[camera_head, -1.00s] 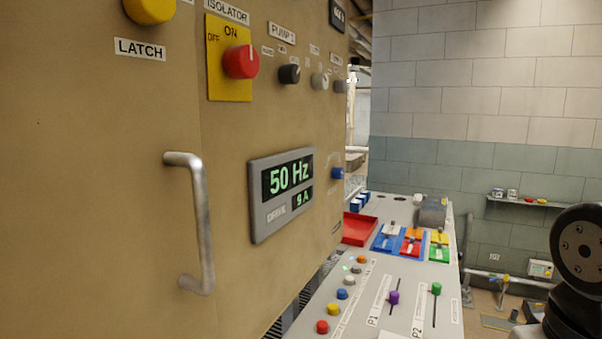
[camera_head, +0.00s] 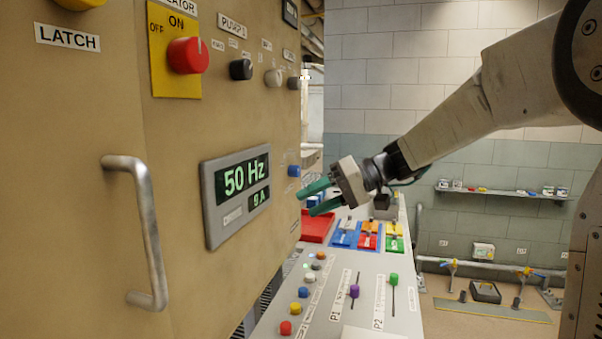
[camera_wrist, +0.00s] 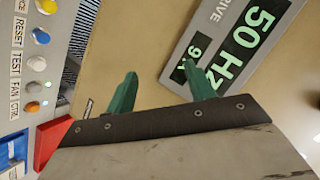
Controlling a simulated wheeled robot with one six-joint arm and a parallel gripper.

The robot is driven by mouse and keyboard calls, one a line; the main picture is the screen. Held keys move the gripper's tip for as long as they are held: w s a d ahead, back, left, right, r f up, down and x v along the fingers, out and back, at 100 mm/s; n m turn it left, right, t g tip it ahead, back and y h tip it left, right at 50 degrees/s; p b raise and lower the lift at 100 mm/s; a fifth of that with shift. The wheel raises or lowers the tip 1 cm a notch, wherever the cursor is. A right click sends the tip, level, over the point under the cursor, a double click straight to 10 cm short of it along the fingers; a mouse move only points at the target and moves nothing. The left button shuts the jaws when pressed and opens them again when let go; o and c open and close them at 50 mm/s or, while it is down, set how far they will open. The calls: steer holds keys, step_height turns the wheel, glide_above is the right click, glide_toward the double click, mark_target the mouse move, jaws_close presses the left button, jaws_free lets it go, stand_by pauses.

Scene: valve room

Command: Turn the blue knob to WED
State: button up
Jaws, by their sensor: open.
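The blue knob (camera_head: 294,171) sticks out of the tan cabinet face, right of the drive display, in the head view. Any lettering around it is too small to read, so I cannot tell where it points. My gripper (camera_head: 307,200) has two green fingers, spread apart with nothing between them. In the head picture it appears just right of and below the knob, pointing at the cabinet; the exact gap is unclear. In the wrist view the open fingers (camera_wrist: 160,74) face the bare panel beside the display, and the blue knob is not visible there.
The display (camera_head: 237,192) reads 50 Hz and 9 A. A metal handle (camera_head: 147,230) and a red isolator knob (camera_head: 187,55) protrude from the cabinet. Below lies a console (camera_head: 325,318) with buttons, sliders and a red tray (camera_head: 318,228). Open air lies right of the cabinet.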

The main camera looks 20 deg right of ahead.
mark_target(299, 171)
steer(key=w+d+r+t+y, duration=0.1)
steer(key=w+d+t+y, duration=0.15)
steer(key=w+d, duration=0.4)
steer(key=w+d+r+t+y, duration=0.1)
steer(key=w+d+t, duration=0.2)
steer(key=w, duration=0.6)
steer(key=shift+h, duration=0.25)
steer(key=x, duration=0.8)
steer(key=shift+f, duration=0.15)
steer(key=c, duration=1)
